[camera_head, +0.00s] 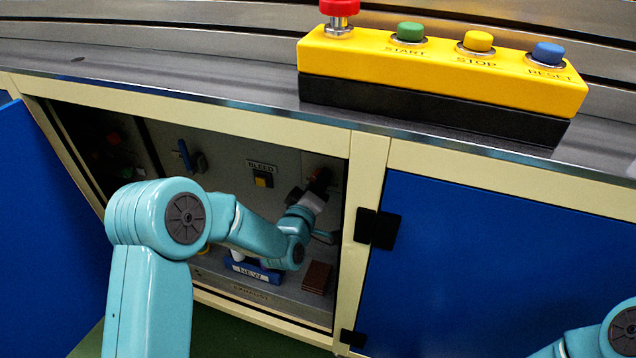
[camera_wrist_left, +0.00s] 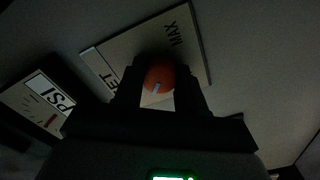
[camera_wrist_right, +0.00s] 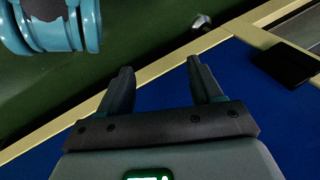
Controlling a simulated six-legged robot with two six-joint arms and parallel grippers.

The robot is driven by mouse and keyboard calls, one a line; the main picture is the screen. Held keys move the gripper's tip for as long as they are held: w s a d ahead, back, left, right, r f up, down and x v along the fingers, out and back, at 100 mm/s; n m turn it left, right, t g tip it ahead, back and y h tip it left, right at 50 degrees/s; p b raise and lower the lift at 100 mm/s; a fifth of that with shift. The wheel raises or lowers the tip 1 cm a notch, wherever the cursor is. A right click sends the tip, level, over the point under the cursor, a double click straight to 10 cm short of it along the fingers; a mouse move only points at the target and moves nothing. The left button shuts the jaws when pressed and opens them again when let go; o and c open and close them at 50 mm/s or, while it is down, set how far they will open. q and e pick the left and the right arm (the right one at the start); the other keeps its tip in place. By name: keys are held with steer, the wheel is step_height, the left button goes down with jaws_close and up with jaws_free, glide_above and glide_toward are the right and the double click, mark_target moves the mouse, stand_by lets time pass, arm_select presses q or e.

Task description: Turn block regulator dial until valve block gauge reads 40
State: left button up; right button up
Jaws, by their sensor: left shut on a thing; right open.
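My left gripper (camera_head: 312,188) reaches through the open cabinet doorway to the back panel. In the left wrist view its dark fingers (camera_wrist_left: 160,88) are shut on the orange regulator dial (camera_wrist_left: 157,79), one on each side. The dial has a pale pointer mark and sits on a plate (camera_wrist_left: 195,42) lettered "MAX" and partly hidden "...ET". The gauge (camera_wrist_left: 40,103), marked PSI, is at the left of that view. It is dark and partly out of frame, so its reading cannot be told. My right gripper (camera_wrist_right: 160,75) is open and empty, outside near a blue cabinet door.
Inside the cabinet are a BLEED button (camera_head: 262,180), a blue lever (camera_head: 185,155), a blue bin labelled NEW (camera_head: 252,272) and a brown block (camera_head: 317,277). A yellow button box (camera_head: 440,65) stands on the counter above. The right door (camera_head: 500,250) is closed; the left door (camera_head: 45,230) is open.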

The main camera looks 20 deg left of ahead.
stand_by(0.4)
arm_select(q)
steer(key=o, duration=1.1)
steer(key=shift+c, duration=0.2)
